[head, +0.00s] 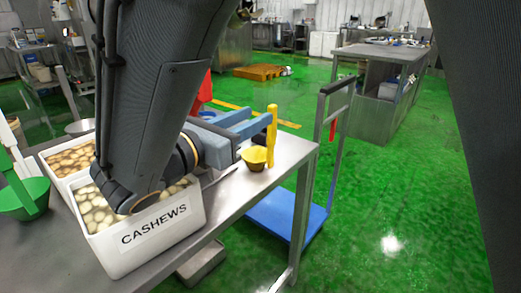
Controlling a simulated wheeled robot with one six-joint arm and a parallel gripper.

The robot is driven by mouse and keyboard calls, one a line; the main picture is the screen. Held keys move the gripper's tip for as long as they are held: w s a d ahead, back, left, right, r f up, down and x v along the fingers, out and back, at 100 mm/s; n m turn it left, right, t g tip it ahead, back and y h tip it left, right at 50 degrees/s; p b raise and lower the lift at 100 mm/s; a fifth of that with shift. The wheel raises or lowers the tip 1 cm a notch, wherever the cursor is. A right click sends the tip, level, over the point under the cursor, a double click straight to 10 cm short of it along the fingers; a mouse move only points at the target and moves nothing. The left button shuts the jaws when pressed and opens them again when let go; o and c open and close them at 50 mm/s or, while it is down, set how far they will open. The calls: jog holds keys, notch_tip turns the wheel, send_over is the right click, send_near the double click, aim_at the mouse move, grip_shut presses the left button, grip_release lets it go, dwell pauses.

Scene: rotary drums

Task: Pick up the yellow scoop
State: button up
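The yellow scoop (256,158) stands at the far right end of the metal table, its bowl low and its handle (272,128) pointing up. My gripper (260,115) reaches in from the left with blue-grey fingers spread apart and a gap between them. The fingertips are close to the upright handle, and the nearer finger ends right beside it in the picture. I cannot tell whether it touches. The bowl appears to rest on the tabletop.
A white bin labelled CASHEWS (150,232) stands on the metal table (230,205), partly behind my arm. Another filled bin (62,160) and a green scoop (28,195) are at left. A blue cart (285,212) stands beyond the table's right edge. Green floor is open at right.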

jog(key=shift+w+d+f+b, duration=0.1)
jog(key=shift+w+d+f, duration=0.25)
jog(key=shift+w+d, duration=0.55)
jog(key=shift+w+d+f+b, duration=0.1)
jog(key=shift+w+d+f, duration=0.2)
jog(key=shift+w+d, duration=0.6)
jog(key=shift+w+d+f+b, duration=0.1)
jog(key=shift+w+d+f, duration=0.35)
jog(key=shift+w, duration=0.8)
jog(key=shift+r, duration=0.1)
jog(key=shift+c, duration=0.4)
grip_shut()
